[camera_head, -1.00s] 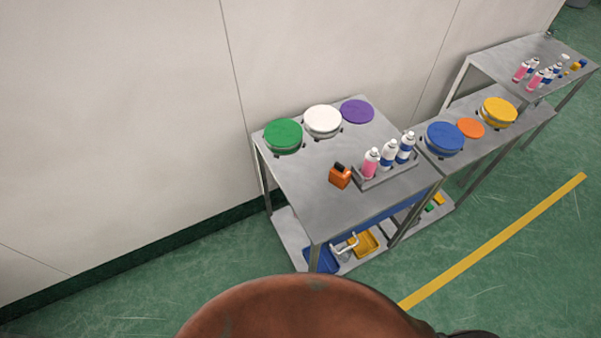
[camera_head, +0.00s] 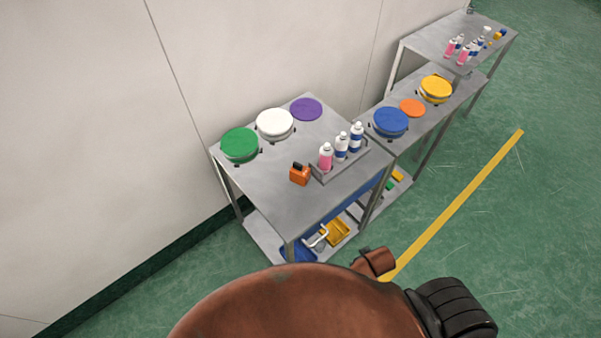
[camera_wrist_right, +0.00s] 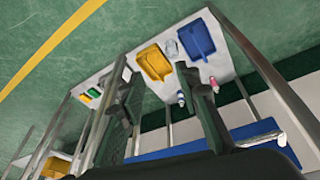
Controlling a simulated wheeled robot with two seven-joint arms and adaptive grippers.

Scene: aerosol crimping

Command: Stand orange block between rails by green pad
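The orange block (camera_head: 299,176), with a dark top part, stands on the near steel table in the head view, left of the grey bottle tray. The round green pad (camera_head: 239,143) is at the table's back left corner. Small dark pieces show at its edge; I cannot tell whether these are the rails. The block is apart from the pad, with bare tabletop between them. My right gripper (camera_wrist_right: 156,74) shows in the right wrist view with its two dark fingers apart and nothing between them. It is not in the head view. My left gripper is in neither view.
White (camera_head: 275,123) and purple (camera_head: 306,109) pads line the table's back. A tray (camera_head: 342,166) holds pink and blue-white bottles. A blue bin (camera_wrist_right: 196,39) and yellow bin (camera_wrist_right: 153,62) sit on the lower shelf. The tabletop's front left is clear. More tables stand beyond.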

